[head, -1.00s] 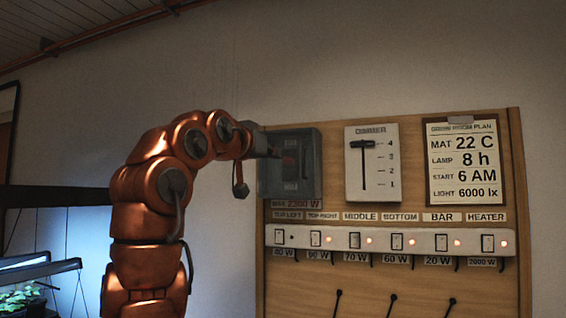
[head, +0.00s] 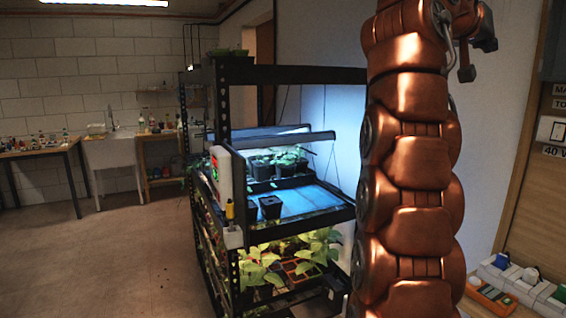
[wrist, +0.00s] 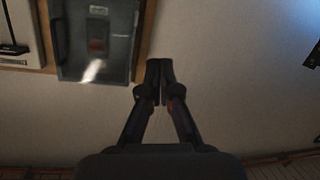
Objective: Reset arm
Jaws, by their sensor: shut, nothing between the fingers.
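My copper arm (head: 412,170) stands upright on the right of the head view. Its upper end bends over near the top edge, and the fingertips do not show clearly there. In the wrist view my gripper (wrist: 160,68) is shut with its two fingertips together and nothing between them. Beside it, up and to the left, is a grey box with a clear cover and a dark switch (wrist: 97,42).
A black plant rack (head: 290,75) with lit shelves and seedlings stands left of my arm. A wooden panel (head: 520,190) is at the right, with a tray of small items (head: 520,285) below it. The floor (head: 130,260) at left is clear.

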